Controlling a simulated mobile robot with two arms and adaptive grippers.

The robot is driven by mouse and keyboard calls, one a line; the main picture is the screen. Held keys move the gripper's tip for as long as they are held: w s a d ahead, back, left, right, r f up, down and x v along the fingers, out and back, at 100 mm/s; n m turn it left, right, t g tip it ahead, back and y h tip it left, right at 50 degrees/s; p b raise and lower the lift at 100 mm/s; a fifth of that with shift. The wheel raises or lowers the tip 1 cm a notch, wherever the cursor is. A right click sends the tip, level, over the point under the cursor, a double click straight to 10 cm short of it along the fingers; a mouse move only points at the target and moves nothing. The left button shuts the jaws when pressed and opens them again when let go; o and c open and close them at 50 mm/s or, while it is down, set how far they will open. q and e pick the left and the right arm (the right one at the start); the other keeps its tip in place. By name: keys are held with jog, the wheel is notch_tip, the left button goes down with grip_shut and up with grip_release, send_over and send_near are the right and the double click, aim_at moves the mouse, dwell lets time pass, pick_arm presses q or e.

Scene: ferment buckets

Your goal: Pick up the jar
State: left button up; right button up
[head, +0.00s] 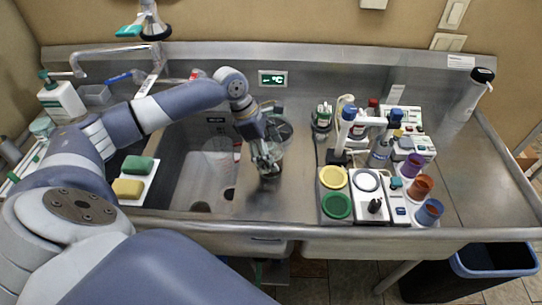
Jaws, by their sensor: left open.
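A clear, glass-like vessel, which looks like the jar (282,131), shows just behind and right of my left gripper in the head view. It stands on the steel counter right of the sink basin, and the gripper and wrist hide part of it. My left gripper (269,168) points down at the front of it and is open. I cannot tell whether the fingers touch the vessel. My right gripper is not in view.
The sink basin (202,175) lies left of the gripper. A white tray (148,188) with a green and a yellow sponge is at its left. Right of the gripper stands a crowded group of lab items, with colored cups (421,187). The far right counter is mostly clear.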

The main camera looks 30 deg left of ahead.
pick_arm(q)
jog(key=x, duration=0.1)
jog(key=p+x, duration=0.1)
jog(key=x, duration=0.2)
jog(key=shift+w+a+f+p, duration=0.25)
jog(key=shift+w+f+p, duration=0.05)
jog(key=shift+f, duration=0.1)
jog(key=shift+d+f, duration=0.15)
jog(key=shift+f, duration=0.2)
jog(key=c, duration=1.2)
jog(key=shift+w, duration=0.1)
jog(key=shift+c, duration=0.2)
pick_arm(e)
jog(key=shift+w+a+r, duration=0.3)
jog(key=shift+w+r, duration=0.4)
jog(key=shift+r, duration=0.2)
